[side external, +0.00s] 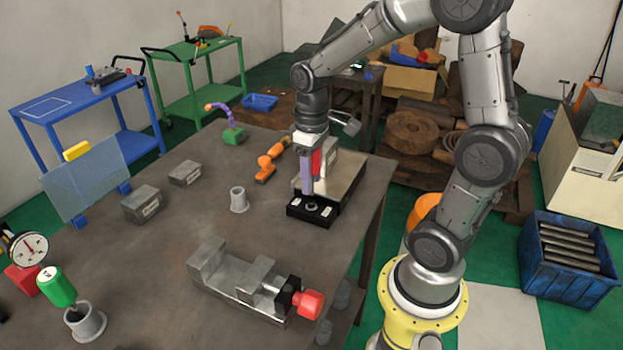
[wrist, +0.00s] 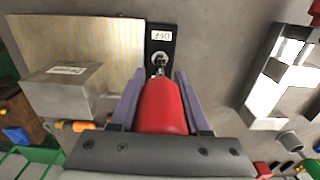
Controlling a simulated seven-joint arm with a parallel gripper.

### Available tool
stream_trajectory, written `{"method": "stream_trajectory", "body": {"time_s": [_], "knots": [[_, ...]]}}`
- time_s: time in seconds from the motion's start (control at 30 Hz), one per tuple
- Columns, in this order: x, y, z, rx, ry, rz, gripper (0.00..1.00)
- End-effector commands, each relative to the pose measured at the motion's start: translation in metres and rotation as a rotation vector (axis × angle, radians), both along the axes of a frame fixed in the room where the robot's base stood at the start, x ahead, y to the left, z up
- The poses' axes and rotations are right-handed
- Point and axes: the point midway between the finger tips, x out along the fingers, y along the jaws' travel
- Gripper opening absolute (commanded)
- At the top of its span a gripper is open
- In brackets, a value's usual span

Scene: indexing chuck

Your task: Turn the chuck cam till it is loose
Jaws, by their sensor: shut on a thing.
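My gripper (side external: 309,185) is shut on a red-handled key (wrist: 162,105), with one purple finger on each side of the handle. Part of the red handle (side external: 316,162) also shows in the side view. The key's metal shank points at the round cam socket (wrist: 159,58) on a black block with a small white label; whether it is fully seated I cannot tell. In the side view the black block (side external: 296,213) sits at the front of a pale metal plate (side external: 343,186), and my gripper is upright just above its socket (side external: 312,207). The cam's turn position is unclear.
A grey block (wrist: 60,92) stands on the plate close to my gripper. A grey vise (side external: 235,276) with a red knob is nearer the front. A small grey cup (side external: 238,200) and orange tool (side external: 265,168) are to the left. Table between them is clear.

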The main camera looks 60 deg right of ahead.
Motion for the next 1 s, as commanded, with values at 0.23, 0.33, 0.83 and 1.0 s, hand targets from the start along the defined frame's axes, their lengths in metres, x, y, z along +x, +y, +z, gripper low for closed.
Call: {"method": "stream_trajectory", "body": {"time_s": [0.23, 0.33, 0.83, 1.0], "knots": [[0.0, 0.0, 0.006, 0.0, -0.002, 0.0, 0.0], [0.0, 0.0, 0.006, 0.0, -0.002, 0.0, 0.0], [0.001, 0.0, 0.034, -0.001, -0.004, -0.001, 0.0], [0.001, 0.0, 0.046, -0.001, -0.003, -0.001, 0.0]]}}
